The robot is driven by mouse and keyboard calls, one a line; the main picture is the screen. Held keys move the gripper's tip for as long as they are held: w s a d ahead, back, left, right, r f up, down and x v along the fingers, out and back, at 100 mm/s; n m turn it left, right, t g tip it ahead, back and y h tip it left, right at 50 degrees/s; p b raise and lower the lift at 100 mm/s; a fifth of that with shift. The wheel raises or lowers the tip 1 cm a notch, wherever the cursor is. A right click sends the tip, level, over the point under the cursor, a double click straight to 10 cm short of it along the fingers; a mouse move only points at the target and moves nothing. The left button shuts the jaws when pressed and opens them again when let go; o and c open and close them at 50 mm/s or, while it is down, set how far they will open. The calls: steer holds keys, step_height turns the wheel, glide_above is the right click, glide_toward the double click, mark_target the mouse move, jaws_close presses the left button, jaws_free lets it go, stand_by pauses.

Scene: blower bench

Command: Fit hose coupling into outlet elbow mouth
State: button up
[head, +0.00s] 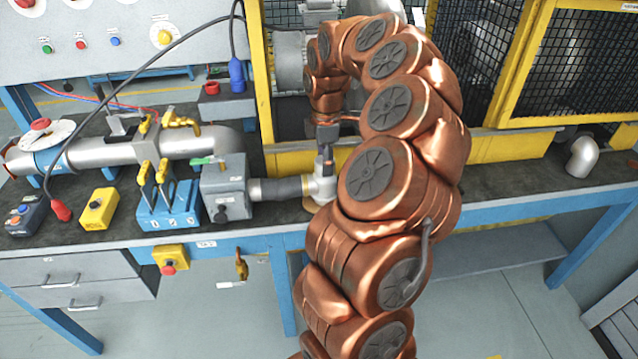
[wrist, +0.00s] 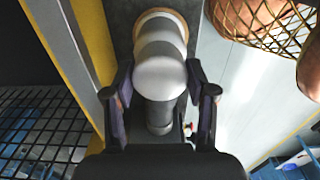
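Which piece is the coupling I cannot tell for sure. My gripper (head: 326,165) points down, right at the elbow. In the wrist view the two fingers of my gripper (wrist: 159,80) stand on either side of a pale rounded part (wrist: 159,75), with a darker cylinder (wrist: 159,116) below it. The fingers are apart; whether they touch the part is unclear. My arm hides some of the area.
The grey box (head: 226,188) with a green lever stands left, beside a blue block with yellow levers (head: 165,195). A yellow mesh guard frame (head: 530,70) rises behind. A second loose elbow (head: 582,158) stands on the bench at the right, with clear bench around it.

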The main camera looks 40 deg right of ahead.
steer(key=c, duration=0.6)
steer(key=shift+r+p, duration=1.35)
steer(key=shift+r, duration=1.35)
